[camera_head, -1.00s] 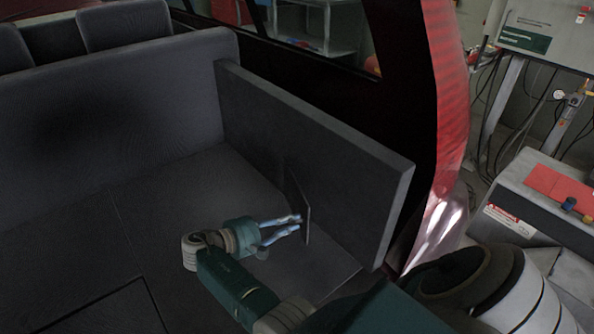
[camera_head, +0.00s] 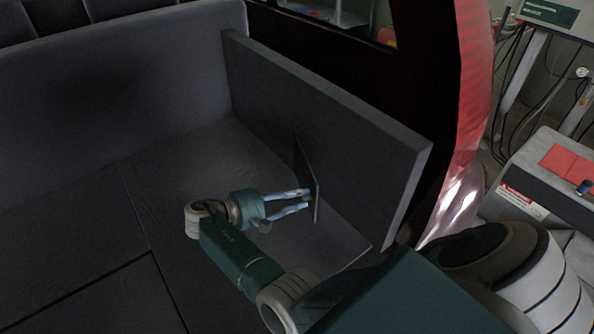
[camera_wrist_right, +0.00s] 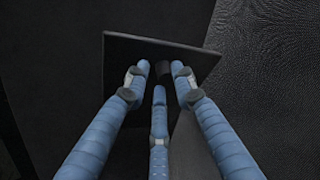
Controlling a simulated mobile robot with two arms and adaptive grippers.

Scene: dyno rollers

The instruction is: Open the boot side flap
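The boot side flap (camera_head: 305,174) is a thin dark panel on the inner face of the boot's right side wall. It stands partly ajar, its near edge away from the wall. My right gripper (camera_head: 308,198) is at the flap's inner face. In the right wrist view, its three blue fingers (camera_wrist_right: 161,76) are spread apart close to the flap (camera_wrist_right: 130,50). A small dark block, maybe a knob, shows between the fingertips; whether they touch it I cannot tell. My left gripper is not in view.
The boot side wall (camera_head: 330,130) is a thick dark board with a free near end. The boot floor (camera_head: 100,235) is bare to the left. The seat back (camera_head: 120,85) closes the far side. The red car body (camera_head: 470,120) and a grey machine (camera_head: 540,175) stand at the right.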

